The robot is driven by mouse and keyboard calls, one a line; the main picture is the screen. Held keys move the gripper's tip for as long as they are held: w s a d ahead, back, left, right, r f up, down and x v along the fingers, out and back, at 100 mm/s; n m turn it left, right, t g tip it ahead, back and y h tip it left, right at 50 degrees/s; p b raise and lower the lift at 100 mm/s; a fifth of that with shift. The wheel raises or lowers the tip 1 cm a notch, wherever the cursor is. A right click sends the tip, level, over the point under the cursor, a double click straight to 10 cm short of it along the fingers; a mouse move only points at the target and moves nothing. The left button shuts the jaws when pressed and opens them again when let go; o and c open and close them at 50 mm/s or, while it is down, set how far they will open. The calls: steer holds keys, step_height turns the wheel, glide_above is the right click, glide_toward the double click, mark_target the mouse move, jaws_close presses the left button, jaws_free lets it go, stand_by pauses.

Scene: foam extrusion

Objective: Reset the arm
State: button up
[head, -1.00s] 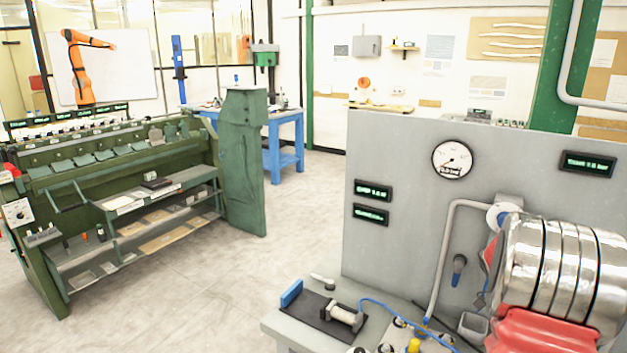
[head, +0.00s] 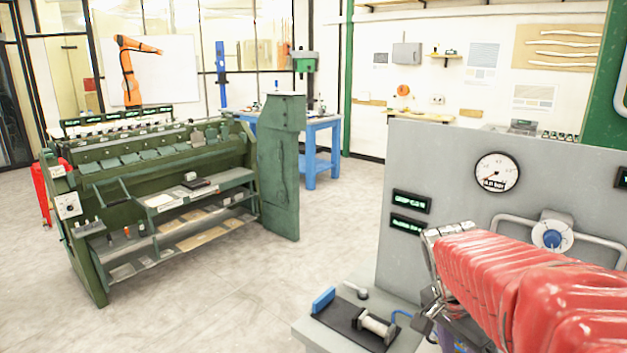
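My arm, in a red ribbed sleeve, reaches in from the right edge in the head view. My gripper (head: 432,302), of grey metal, is at its left end, in front of the grey panel and above the bench's right part. Its fingers are small and partly hidden by the sleeve, so I cannot tell whether they are open or shut or hold anything.
The grey panel (head: 455,165) with a round gauge (head: 497,172) stands close behind my arm. A black mat (head: 340,325) with a metal spool lies on the bench. A green machine (head: 160,190) stands left, with clear floor (head: 225,310) between.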

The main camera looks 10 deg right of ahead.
steer(key=s+a+r+n+t+y, duration=0.1)
steer(key=s+a+n+t, duration=0.1)
steer(key=a+n, duration=0.5)
steer(key=s+a+r+n+t+y, duration=0.1)
steer(key=a+n+t, duration=0.3)
steer(key=a+n, duration=0.4)
steer(key=a+y, duration=0.1)
steer(key=a, duration=0.4)
steer(key=shift+s+a+r, duration=0.35)
steer(key=shift+a, duration=0.05)
steer(key=shift+s, duration=0.1)
